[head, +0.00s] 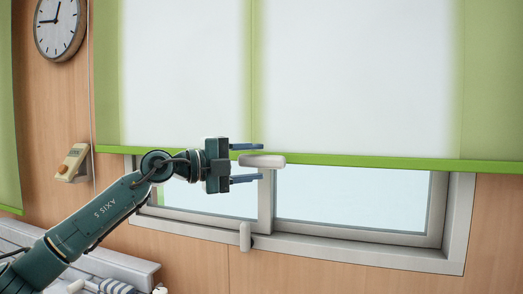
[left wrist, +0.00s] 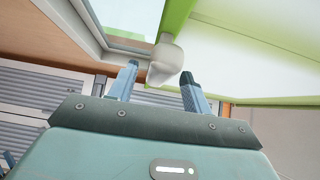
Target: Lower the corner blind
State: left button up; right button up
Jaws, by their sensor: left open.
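The corner blind (head: 350,70) is a pale roller blind with green edges. Its green bottom bar (head: 400,163) hangs over the upper part of the window, leaving the lower window bare. A white rounded handle (head: 270,161) sits at this bar; it also shows in the left wrist view (left wrist: 168,56). My left gripper (head: 259,163) is open, one blue finger above the handle's level and one below. In the left wrist view the handle's near end appears between the fingertips. I cannot tell whether either finger touches it. My right gripper is not in view.
A white window handle (head: 245,237) stands upright on the frame below. Another green blind (head: 9,110) hangs at the far left. A grey ledge (head: 110,268) lies below.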

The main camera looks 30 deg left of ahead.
pick_arm(q)
jog(key=shift+x, duration=1.3)
jog(key=shift+c, duration=0.3)
grip_shut()
